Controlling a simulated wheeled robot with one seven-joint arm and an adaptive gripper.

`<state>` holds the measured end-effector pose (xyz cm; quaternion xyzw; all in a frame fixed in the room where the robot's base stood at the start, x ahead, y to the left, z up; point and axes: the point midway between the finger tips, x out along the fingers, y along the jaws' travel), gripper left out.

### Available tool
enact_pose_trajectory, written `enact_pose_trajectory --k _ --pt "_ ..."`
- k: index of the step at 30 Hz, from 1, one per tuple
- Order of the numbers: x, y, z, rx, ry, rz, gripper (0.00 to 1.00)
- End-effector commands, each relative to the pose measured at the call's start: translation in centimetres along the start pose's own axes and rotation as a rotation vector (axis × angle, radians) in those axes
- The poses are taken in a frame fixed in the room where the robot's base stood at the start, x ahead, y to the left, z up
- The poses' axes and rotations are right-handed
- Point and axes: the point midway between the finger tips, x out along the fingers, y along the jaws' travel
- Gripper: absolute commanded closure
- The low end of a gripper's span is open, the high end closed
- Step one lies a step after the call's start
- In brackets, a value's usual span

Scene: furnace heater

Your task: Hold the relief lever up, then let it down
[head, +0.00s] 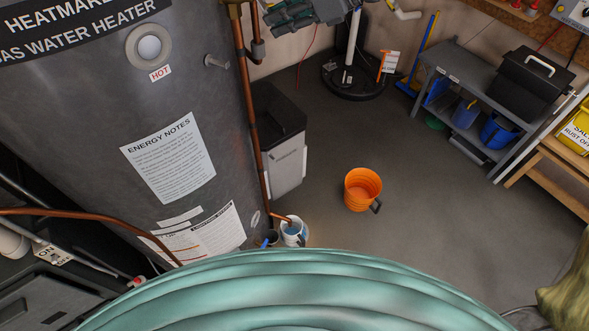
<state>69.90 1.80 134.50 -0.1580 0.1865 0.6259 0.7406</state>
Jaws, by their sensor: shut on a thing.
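The grey water heater tank (90,110) fills the left side of the head view. A brass fitting (232,4) shows at the top edge, above a copper discharge pipe (250,100) that runs down the tank's right side. My gripper (272,16) is at the top edge, just right of the fitting and pipe, and only partly in frame. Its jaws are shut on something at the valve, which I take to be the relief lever. The lever itself is not visible, so I cannot tell its angle. A small white bucket (294,232) stands below the pipe's lower end.
An orange bucket (362,189) stands on the open grey floor. A dark box-shaped unit (279,120) stands right of the tank. A grey shelf (455,65) with a black toolbox (531,84) is at the back right. A round black sump lid (352,82) lies behind.

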Motion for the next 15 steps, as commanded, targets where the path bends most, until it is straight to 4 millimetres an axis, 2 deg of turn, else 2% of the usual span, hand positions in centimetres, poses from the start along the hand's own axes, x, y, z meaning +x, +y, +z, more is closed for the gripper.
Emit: enact_pose_trajectory --k 15 --pt "0.51 -0.25 -0.11 -0.001 -0.092 -0.005 1.0"
